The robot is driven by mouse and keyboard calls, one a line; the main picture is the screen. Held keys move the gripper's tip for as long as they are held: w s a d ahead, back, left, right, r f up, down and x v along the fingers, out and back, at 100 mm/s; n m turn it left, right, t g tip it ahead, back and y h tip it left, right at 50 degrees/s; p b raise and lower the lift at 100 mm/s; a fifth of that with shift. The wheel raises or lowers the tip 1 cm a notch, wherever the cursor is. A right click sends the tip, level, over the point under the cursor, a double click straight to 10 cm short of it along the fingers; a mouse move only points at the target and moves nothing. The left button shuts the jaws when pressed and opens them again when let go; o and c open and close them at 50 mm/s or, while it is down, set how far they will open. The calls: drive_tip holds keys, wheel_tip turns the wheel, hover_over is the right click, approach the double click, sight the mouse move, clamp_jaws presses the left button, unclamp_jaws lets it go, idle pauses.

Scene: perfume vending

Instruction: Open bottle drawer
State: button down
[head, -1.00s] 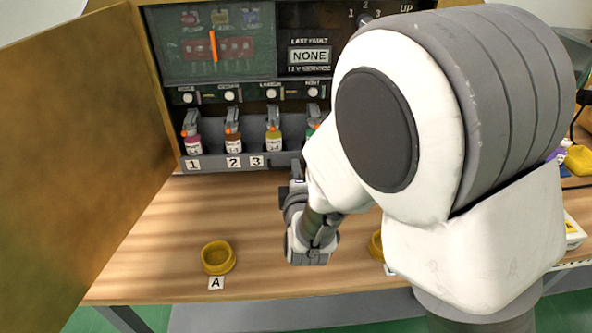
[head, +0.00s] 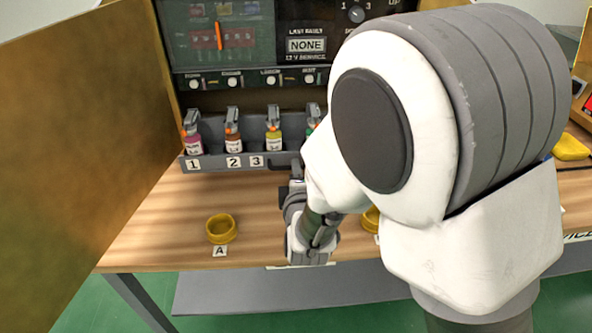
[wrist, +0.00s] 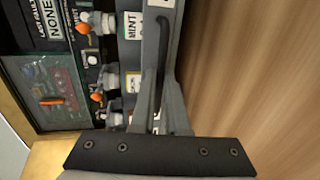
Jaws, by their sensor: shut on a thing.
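The bottle drawer (head: 225,163) is a grey tray under the vending machine's row of buttons, standing out from the machine over the table. Several bottles with grey-and-orange tops stand in it, such as the one behind label 1 (head: 193,145). Its front carries labels 1, 2 and 3; its right part is hidden behind my arm. In the wrist view, the drawer's dark bar handle (wrist: 161,40) runs between the fingers of my gripper (wrist: 159,80), which is shut on it. In the head view, my arm mostly hides the gripper at the drawer's front.
A brass-coloured door panel (head: 80,140) stands open at the left. A yellow dish (head: 221,229) sits by label A on the wooden table (head: 160,225). Another yellow dish (head: 371,219) is partly hidden by my arm.

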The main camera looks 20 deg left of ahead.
drive_tip(key=c, duration=0.9)
unclamp_jaws()
drive_tip(key=shift+c, duration=0.2)
